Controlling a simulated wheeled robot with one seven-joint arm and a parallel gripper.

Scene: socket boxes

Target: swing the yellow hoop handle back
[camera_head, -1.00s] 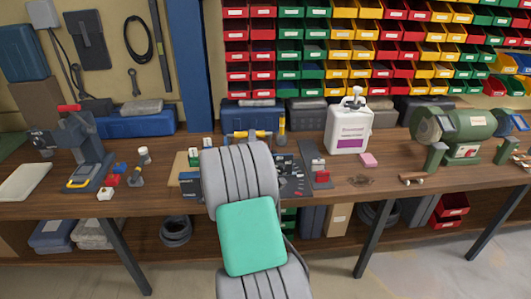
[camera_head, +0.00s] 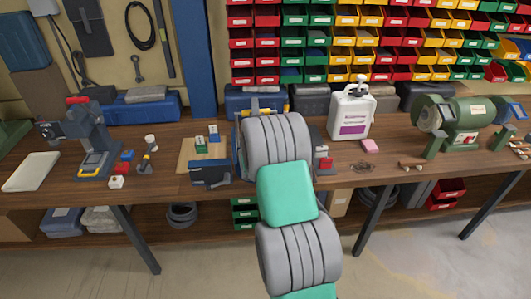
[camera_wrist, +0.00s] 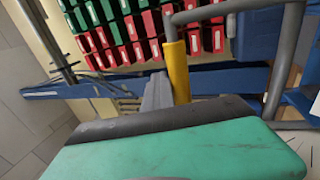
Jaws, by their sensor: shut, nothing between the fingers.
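The hoop handle shows in the wrist view as a bent grey bar with a yellow sleeve (camera_wrist: 177,72). The sleeve stands upright in that picture, just right of my gripper (camera_wrist: 156,80). The gripper's grey fingers are shut and empty. They look very close to the sleeve, but I cannot tell whether they touch it. In the head view my arm covers most of the handle and its blue-framed fixture; only a bit of yellow (camera_head: 262,112) shows above my arm. My gripper is hidden there behind my own arm.
A white jug (camera_head: 351,112) and a green bench grinder (camera_head: 455,120) stand to the right. A press (camera_head: 92,135) stands at the left. Colored bins (camera_head: 345,35) fill the wall behind. The front right of the bench is mostly clear.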

